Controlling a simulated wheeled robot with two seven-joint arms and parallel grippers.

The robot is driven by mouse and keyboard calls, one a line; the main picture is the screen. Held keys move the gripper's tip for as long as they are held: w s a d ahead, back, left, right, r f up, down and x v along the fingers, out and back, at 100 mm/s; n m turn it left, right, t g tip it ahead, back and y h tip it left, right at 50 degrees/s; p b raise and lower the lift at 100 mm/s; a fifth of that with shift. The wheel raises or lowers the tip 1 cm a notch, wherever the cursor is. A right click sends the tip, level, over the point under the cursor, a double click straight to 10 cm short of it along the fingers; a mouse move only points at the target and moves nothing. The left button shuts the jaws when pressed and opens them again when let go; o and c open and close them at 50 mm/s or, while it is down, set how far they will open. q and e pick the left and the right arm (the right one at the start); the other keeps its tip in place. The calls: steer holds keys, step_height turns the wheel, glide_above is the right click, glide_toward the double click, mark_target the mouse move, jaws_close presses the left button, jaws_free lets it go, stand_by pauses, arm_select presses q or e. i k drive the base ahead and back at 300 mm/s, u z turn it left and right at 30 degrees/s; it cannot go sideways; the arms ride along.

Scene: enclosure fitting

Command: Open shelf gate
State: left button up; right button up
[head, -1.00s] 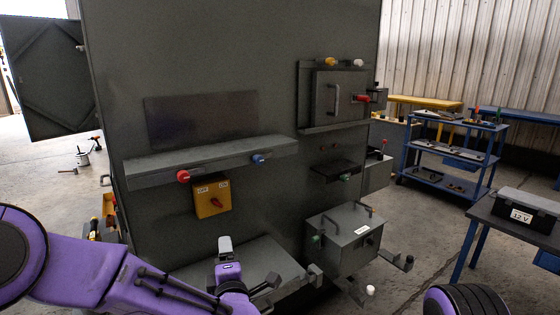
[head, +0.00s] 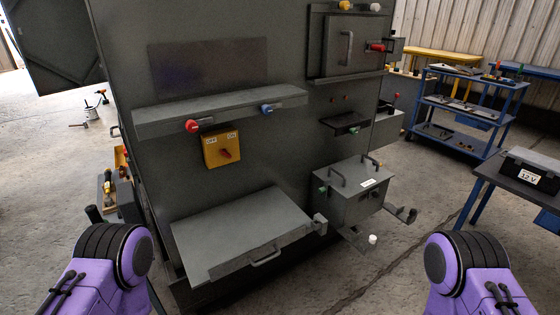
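A grey enclosure panel (head: 285,150) stands in front of me. Low on it, a broad grey shelf-like flap (head: 235,235) sticks out, lying nearly flat with a slight slope, with a handle (head: 265,258) on its front edge. I cannot tell for sure that this is the shelf gate. Above it runs a narrow grey ledge (head: 220,110) with a red knob (head: 192,126) and a blue knob (head: 266,109). Of my arms only purple and black links show at the bottom left and bottom right; neither gripper is in view.
A yellow switch box (head: 221,149) is under the ledge. A grey box with handles (head: 352,192) sits right of the flap. A small door with a handle (head: 347,46) is at upper right. A blue cart (head: 460,110) and table (head: 500,185) stand right.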

mark_target(229, 267)
steer(key=z, duration=1.55)
steer(key=k, duration=1.4)
steer(key=u, duration=1.9)
steer(key=i, duration=0.5)
steer(key=u, duration=0.05)
